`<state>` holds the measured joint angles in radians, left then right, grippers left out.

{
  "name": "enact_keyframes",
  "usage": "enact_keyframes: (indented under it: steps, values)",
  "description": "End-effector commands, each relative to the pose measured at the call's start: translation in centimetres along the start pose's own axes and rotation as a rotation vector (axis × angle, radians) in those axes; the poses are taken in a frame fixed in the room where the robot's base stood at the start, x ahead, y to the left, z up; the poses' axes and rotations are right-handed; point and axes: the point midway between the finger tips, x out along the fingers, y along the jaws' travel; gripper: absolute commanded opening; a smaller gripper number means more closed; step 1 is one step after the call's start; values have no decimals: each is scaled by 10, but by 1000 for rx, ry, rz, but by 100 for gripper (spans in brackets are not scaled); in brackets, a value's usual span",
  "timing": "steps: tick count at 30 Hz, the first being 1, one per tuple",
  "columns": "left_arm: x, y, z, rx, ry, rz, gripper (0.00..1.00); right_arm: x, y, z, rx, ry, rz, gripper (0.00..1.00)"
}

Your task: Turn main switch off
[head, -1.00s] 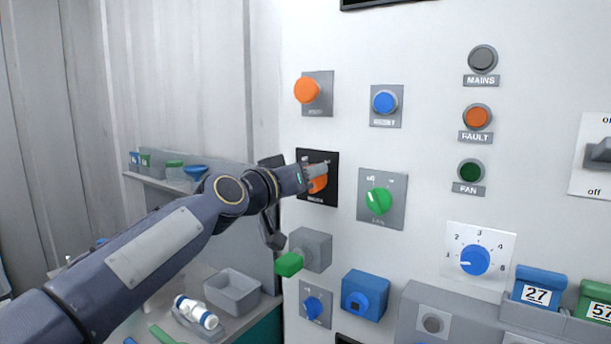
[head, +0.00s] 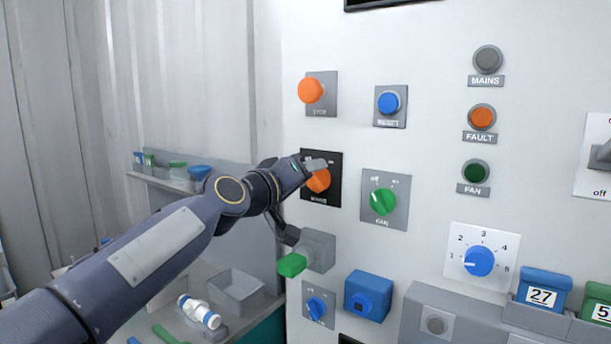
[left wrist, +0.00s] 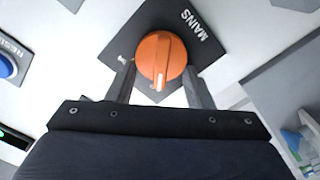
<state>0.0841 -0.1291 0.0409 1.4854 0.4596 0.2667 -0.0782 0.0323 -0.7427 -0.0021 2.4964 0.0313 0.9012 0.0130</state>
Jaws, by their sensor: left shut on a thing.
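The main switch is an orange rotary knob (head: 318,181) on a black plate (head: 333,198) labelled MAINS, on the white panel. My left gripper (head: 316,168) is at this knob. In the left wrist view the orange knob (left wrist: 161,60) sits between the two fingers of the left gripper (left wrist: 160,82), which is shut on it. The knob's white mark points toward the gripper's palm in that view. The grey MAINS lamp (head: 487,59) at the upper right looks unlit. The right gripper is not in view.
Close around the switch are the orange STOP button (head: 311,90), the green fan knob (head: 382,202), the blue RESET button (head: 388,102) and a grey box with a green part (head: 292,265). A shelf and grey bin (head: 236,292) are at left.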

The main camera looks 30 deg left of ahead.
Motion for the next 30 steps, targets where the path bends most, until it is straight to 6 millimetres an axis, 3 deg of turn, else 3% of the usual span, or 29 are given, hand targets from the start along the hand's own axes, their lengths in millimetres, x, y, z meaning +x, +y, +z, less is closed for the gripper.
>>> enact_keyframes:
  steps: [5, 6, 10, 20, 30]
  values:
    - [0, -1, 1, -1, -2, -1, 24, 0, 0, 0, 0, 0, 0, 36]
    - [0, -1, 1, -1, -2, -1, 52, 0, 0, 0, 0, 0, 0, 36]
    - [0, 0, 1, 0, -2, -1, 68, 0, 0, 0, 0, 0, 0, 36]
    - [-5, 0, 0, 1, 1, 0, 68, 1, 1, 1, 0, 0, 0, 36]
    - [-58, -1, 1, 1, 2, -1, 68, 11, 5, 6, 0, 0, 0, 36]
